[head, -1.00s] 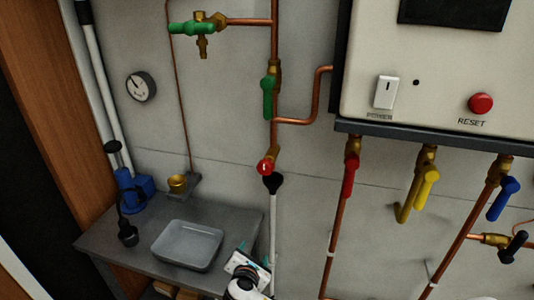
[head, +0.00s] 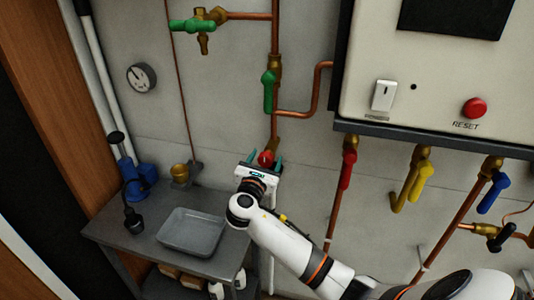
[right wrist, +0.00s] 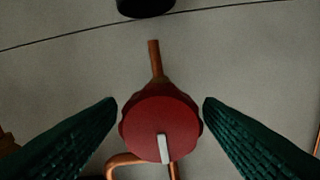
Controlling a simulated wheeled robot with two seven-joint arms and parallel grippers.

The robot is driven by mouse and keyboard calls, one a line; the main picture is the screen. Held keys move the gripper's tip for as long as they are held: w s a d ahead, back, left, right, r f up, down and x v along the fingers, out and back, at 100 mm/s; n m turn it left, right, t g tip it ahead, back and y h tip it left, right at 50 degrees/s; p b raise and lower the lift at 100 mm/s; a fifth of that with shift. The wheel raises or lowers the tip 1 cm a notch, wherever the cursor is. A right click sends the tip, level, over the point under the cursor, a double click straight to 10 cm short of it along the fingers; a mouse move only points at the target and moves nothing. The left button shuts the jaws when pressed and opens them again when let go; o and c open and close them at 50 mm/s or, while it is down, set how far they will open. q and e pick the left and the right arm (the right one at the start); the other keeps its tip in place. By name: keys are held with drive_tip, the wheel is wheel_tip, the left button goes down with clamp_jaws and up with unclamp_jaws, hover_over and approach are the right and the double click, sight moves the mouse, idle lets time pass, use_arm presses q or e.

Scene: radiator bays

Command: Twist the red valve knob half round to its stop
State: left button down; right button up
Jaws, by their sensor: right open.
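The red valve knob (head: 265,158) sits at the lower end of a copper pipe on the wall. In the right wrist view the knob (right wrist: 160,122) is a round, scalloped red disc with a pale pointer mark, which points toward the picture's lower edge. My right gripper (head: 264,162) is at the knob, with a finger on either side of it. In the right wrist view the open green fingers (right wrist: 160,108) flank the knob, with narrow gaps that seem to remain on both sides. My left gripper is not in view.
A control box (head: 430,80) with a red reset button (head: 474,107) is at upper right. Red (head: 347,168), yellow (head: 420,183) and blue (head: 493,192) lever valves hang below it. A grey bench (head: 150,240) with a tray (head: 191,251) stands at lower left.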

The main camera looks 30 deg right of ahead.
drive_tip(key=shift+x, duration=0.9)
drive_tip(key=c, duration=1)
drive_tip(key=shift+o, duration=0.2)
